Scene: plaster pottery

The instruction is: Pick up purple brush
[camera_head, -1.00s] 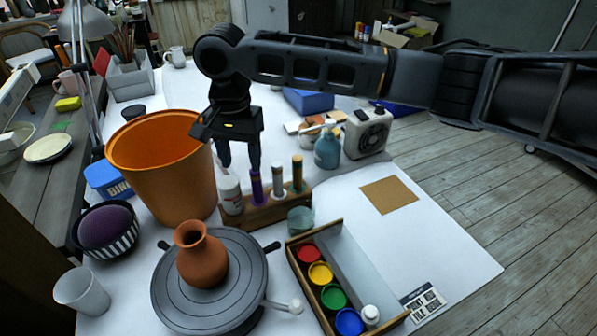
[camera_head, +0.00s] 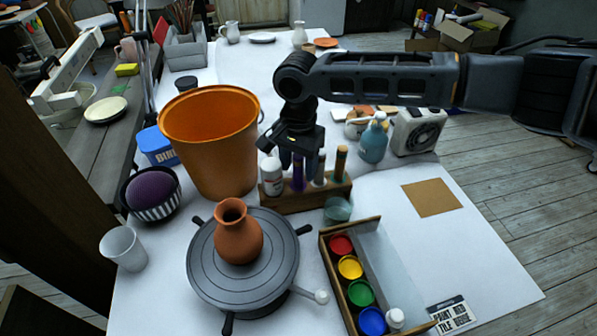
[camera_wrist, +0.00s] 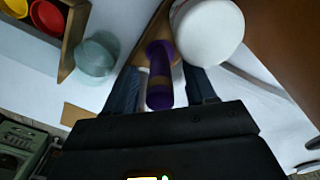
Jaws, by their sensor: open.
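The purple brush (camera_head: 298,180) stands upright in the wooden holder (camera_head: 285,204), between a white bottle (camera_head: 271,176) and a grey-white handle (camera_head: 319,171). My gripper (camera_head: 298,160) points down over the brush with its fingers apart and nothing gripped. In the wrist view, the purple brush (camera_wrist: 160,77) shows between the two fingers, with the white bottle (camera_wrist: 208,30) close beside it on the right. I cannot tell whether a finger touches the brush. The brush's lower part is hidden by the holder.
An orange bucket (camera_head: 210,150) stands left of the holder. A clay vase (camera_head: 239,236) sits on a turntable (camera_head: 243,280) in front. A paint box (camera_head: 368,240) and a small teal cup (camera_head: 338,209) are front right.

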